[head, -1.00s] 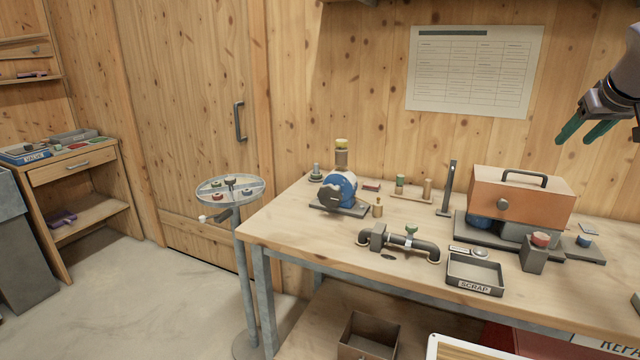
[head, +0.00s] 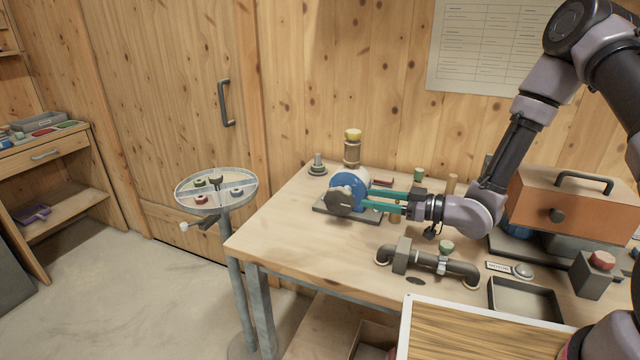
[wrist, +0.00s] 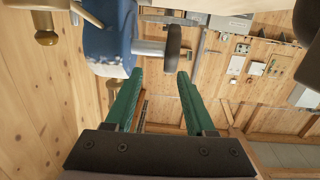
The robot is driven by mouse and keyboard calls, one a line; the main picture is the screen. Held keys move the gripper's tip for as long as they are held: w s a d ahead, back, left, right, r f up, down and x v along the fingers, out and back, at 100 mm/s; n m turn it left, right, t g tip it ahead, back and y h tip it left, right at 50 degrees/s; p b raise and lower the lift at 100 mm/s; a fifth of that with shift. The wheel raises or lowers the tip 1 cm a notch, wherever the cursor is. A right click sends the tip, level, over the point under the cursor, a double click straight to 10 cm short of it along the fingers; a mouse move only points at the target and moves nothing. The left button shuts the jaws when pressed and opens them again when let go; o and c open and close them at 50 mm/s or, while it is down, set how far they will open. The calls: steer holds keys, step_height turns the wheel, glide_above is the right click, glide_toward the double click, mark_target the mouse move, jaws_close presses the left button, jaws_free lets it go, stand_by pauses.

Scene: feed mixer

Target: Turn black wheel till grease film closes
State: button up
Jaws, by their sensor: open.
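The black wheel (head: 339,201) is a dark disc on the near face of the blue-and-white machine (head: 351,184), which stands on a dark base plate at the bench's left. In the wrist view the wheel (wrist: 173,50) shows edge-on at the end of a pale shaft from the blue body. My gripper (head: 366,200) is open, its green fingers pointing left at the wheel and the machine. In the wrist view my gripper (wrist: 160,73) has nothing between its tips. The wheel lies just beyond them, nearer the right finger; contact cannot be told. I cannot make out a grease film.
The orange box (head: 560,200) and an open tray (head: 524,300) are to the right. A bottle with a yellow cap (head: 352,147) stands behind the machine. The bench's left front corner is clear.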

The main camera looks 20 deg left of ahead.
mark_target(328, 192)
steer(key=shift+s+a+f+g+y, duration=0.15)
steer(key=shift+s+a+g+y, duration=0.25)
steer(key=shift+s+a+y, duration=0.3)
steer(key=shift+a, duration=0.45)
steer(key=a, duration=0.6)
steer(key=w+a, duration=0.1)
steer(key=a, duration=0.3)
steer(key=shift+c, duration=0.3)
jaws_close()
